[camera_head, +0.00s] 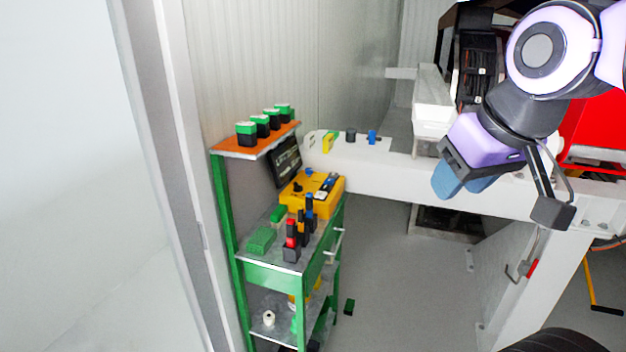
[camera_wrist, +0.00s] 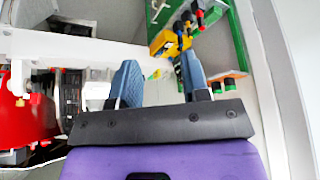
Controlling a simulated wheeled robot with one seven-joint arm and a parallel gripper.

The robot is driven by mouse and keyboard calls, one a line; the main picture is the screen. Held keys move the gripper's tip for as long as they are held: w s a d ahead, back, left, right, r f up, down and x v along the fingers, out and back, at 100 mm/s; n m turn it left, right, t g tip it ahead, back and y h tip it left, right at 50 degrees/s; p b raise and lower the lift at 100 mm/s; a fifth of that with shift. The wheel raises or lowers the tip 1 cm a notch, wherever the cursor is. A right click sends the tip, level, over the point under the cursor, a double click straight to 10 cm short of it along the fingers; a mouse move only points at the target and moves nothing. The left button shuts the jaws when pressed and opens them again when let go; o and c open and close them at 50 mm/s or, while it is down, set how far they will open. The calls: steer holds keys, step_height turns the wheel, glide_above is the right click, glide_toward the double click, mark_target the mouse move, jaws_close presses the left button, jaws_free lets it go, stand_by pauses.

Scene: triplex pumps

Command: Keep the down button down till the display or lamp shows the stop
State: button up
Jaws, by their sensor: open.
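A yellow box (camera_head: 326,200) with small dark, blue and light parts on top sits on the green cart; it also shows in the wrist view (camera_wrist: 158,42). A dark screen-like panel (camera_head: 286,160) leans behind it; its reading is too small to make out. Black upright devices with red (camera_head: 291,229), orange and blue parts stand at the cart's front. I cannot tell which part is the down button, and no lit lamp is clear. My gripper (camera_head: 462,184) is open and empty, well right of the cart and apart from it; its blue fingers show in the wrist view (camera_wrist: 159,75).
The green cart (camera_head: 275,277) has a shelf (camera_head: 238,151) with several green-topped black blocks. A white beam (camera_head: 385,172) runs behind it, bearing small yellow, black and blue items. Red machinery (camera_head: 595,130) stands right. Grey floor (camera_head: 395,280) between is mostly clear.

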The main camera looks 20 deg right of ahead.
jaws_close()
stand_by(1.6)
